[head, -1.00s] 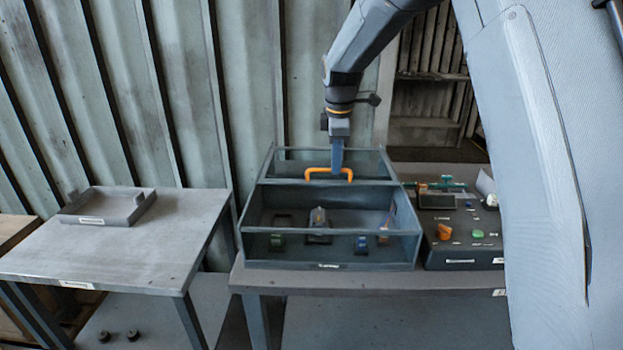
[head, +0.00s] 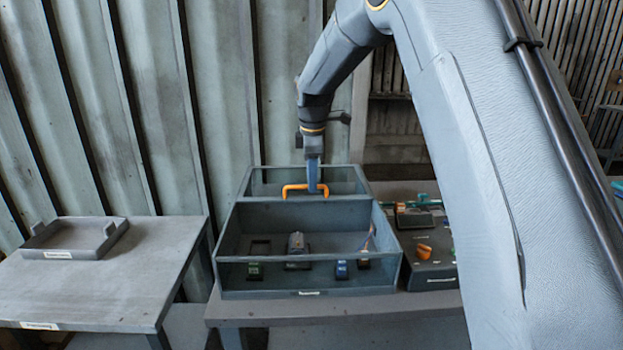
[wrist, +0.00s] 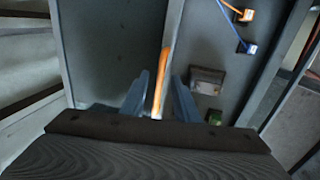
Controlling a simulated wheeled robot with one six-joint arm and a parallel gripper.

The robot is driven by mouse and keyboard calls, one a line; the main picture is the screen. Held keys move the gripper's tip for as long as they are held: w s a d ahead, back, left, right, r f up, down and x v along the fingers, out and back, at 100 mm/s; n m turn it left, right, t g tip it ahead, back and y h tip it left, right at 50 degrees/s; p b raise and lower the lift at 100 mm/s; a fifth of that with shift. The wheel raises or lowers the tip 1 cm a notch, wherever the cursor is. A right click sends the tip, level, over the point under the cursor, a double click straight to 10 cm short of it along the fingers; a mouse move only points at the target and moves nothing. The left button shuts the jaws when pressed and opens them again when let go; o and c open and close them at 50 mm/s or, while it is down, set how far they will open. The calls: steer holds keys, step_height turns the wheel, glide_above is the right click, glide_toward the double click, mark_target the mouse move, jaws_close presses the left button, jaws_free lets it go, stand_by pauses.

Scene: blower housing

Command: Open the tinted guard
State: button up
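The tinted guard (head: 345,187) seems to be the dark see-through panel at the rear of the grey housing (head: 310,281); its exact outline is hard to tell. An orange handle (head: 305,187) stands near the crossbar between the rear and front sections. My gripper (head: 313,190) points down at the handle. In the wrist view my gripper (wrist: 161,78) has its two blue fingers on either side of the orange handle (wrist: 162,75), with gaps seen beside it. The front section shows its inside, with a grey block (head: 297,246) and small green and blue connectors.
A control box (head: 424,252) with an orange knob (head: 424,251) stands right of the housing. A side table (head: 95,285) with a grey tray (head: 75,238) is at the left. A ribbed metal wall is close behind. My arm hides the right side.

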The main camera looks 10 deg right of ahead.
steer(key=shift+r, duration=0.1)
step_height(320, 180, up, 8)
steer(key=s+b, duration=0.1)
steer(key=b, duration=0.1)
steer(key=shift+s+f, duration=0.25)
steer(key=shift+s, duration=0.05)
